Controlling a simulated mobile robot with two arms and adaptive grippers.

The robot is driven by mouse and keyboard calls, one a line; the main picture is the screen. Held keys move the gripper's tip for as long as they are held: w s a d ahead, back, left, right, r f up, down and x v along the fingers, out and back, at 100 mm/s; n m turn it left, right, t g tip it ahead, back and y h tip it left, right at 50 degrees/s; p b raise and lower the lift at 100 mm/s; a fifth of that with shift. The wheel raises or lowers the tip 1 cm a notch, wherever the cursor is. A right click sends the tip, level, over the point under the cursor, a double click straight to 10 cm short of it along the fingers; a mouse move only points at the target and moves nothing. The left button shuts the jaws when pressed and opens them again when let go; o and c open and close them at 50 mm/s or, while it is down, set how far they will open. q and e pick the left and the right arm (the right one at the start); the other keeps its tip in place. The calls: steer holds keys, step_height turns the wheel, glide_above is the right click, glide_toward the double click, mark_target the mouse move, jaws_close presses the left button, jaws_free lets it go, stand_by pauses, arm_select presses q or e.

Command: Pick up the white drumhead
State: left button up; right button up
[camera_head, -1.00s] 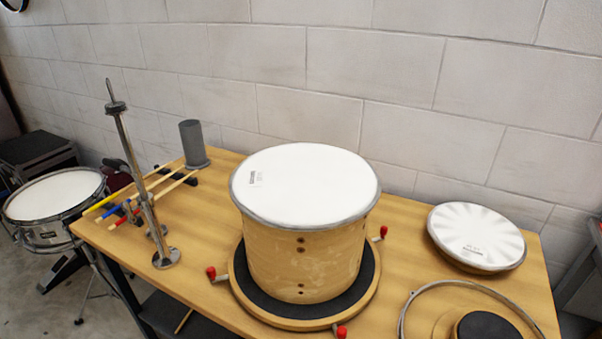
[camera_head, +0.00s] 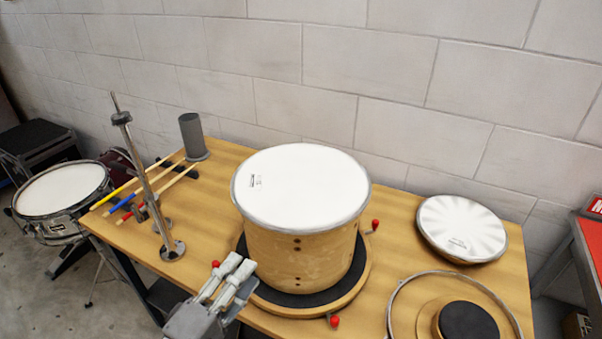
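A white drumhead (camera_head: 302,187) with a grey rim lies on top of the upright wooden drum shell (camera_head: 292,252). A second white round head (camera_head: 462,228), with a grey rim and paler rays, lies on the table at the right. My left gripper (camera_head: 240,263) is at the drum's lower front left, apart from both heads, and holds nothing that I can see. Its two pale fingers lie close side by side; how far apart they are is unclear. My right gripper is not in view.
The shell stands on a round dark-topped base with red-knobbed clamps (camera_head: 334,321). A metal hoop (camera_head: 392,308) surrounds a black pad at the front right. A metal stand (camera_head: 150,180), drumsticks (camera_head: 150,187) and a grey cylinder (camera_head: 192,138) occupy the table's left. A wall stands behind.

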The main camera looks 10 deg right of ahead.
mark_target(275, 229)
arm_select(q)
steer(key=p+x, duration=0.3)
steer(key=x, duration=0.7)
steer(key=shift+w+d, duration=0.1)
steer(key=shift+d, duration=0.05)
steer(key=shift+w+d+f, duration=0.1)
steer(key=shift+w+d, duration=0.1)
steer(key=shift+s+a, duration=0.1)
steer(key=shift+c, duration=0.2)
jaws_close()
